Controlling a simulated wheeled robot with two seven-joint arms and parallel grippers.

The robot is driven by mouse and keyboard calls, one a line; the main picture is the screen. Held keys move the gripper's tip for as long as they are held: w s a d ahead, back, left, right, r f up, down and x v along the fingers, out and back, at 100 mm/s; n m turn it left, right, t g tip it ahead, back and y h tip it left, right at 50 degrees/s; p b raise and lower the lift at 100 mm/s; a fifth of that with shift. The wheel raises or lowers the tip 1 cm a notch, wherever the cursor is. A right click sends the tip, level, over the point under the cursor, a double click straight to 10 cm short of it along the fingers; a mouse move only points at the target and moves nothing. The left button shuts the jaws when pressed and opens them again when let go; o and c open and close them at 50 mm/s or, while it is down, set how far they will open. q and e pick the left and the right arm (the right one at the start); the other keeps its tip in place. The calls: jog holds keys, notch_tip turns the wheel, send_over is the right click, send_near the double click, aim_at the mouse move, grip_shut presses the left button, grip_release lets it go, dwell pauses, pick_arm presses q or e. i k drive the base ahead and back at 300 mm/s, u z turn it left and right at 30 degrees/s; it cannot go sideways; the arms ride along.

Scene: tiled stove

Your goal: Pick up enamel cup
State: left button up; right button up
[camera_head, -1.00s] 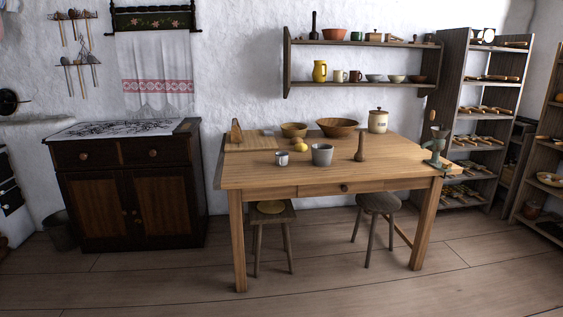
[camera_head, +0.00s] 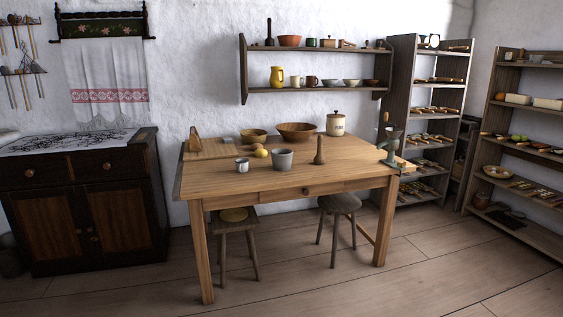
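The enamel cup (camera_head: 242,165), small and pale grey-white with a dark rim, stands upright on the wooden table (camera_head: 230,186), left of centre. A larger grey metal pot or bucket (camera_head: 283,160) stands just to its right. A yellow lemon-like fruit (camera_head: 261,153) lies between and a little behind them. The cup is in plain view with nothing in front of it. Neither of my grippers is in view.
Two stools (camera_head: 236,222) (camera_head: 340,204) stand under the table. A wooden pestle (camera_head: 319,151), bowls (camera_head: 297,131), a lidded jar (camera_head: 336,124) and a grinder (camera_head: 391,148) are on the table. A dark cabinet (camera_head: 85,209) stands left. The floor in front is clear.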

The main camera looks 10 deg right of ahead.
aim_at(242, 164)
jog(key=u, duration=0.5)
jog(key=i, duration=1.3)
jog(key=u, duration=0.4)
